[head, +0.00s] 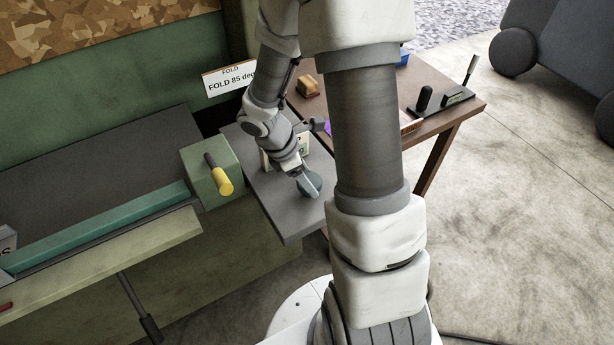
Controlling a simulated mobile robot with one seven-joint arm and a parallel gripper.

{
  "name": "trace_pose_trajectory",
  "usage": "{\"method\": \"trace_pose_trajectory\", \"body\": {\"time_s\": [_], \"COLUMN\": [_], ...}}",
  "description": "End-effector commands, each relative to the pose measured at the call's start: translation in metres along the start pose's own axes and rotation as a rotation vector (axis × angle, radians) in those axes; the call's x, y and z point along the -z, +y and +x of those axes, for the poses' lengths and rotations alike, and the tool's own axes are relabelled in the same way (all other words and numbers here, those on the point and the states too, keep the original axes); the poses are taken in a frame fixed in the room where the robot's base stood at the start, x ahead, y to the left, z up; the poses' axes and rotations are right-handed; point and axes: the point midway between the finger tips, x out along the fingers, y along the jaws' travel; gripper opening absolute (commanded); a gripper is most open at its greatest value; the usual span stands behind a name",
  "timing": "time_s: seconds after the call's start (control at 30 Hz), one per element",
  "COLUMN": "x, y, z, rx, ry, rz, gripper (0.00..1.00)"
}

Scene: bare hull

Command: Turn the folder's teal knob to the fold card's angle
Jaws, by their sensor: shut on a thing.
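The fold card (230,80) is a white sign on the green machine, reading "FOLD 85 deg", with its right end cut off behind my arm. My gripper (308,188) points down at the front of a grey shelf. It is shut on a dark teal round knob (313,181), which shows partly around the fingers. A pale dial plate (300,150) stands behind the knob, mostly hidden by my wrist. I cannot read the knob's angle.
The green folder (90,120) fills the left, with a yellow-handled lever (219,177) on a green box close left of my gripper. A brown table (440,85) behind my arm holds a wooden block (308,86) and a black tool (445,98). Open floor lies at right.

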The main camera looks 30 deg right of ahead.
Motion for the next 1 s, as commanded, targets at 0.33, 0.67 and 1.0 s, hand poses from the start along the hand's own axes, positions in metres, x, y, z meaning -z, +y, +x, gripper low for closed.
{"method": "trace_pose_trajectory", "body": {"time_s": [0.33, 0.67, 1.0], "x": [0.0003, -0.0001, -0.0010], "y": [0.0011, 0.0028, 0.0041], "z": [-0.0009, -0.0013, -0.0008], "rx": [0.016, 0.101, 0.209], "ry": [0.000, 0.000, 0.000], "rz": [0.042, 0.246, 0.508], "gripper": [0.18, 0.18, 0.18]}}
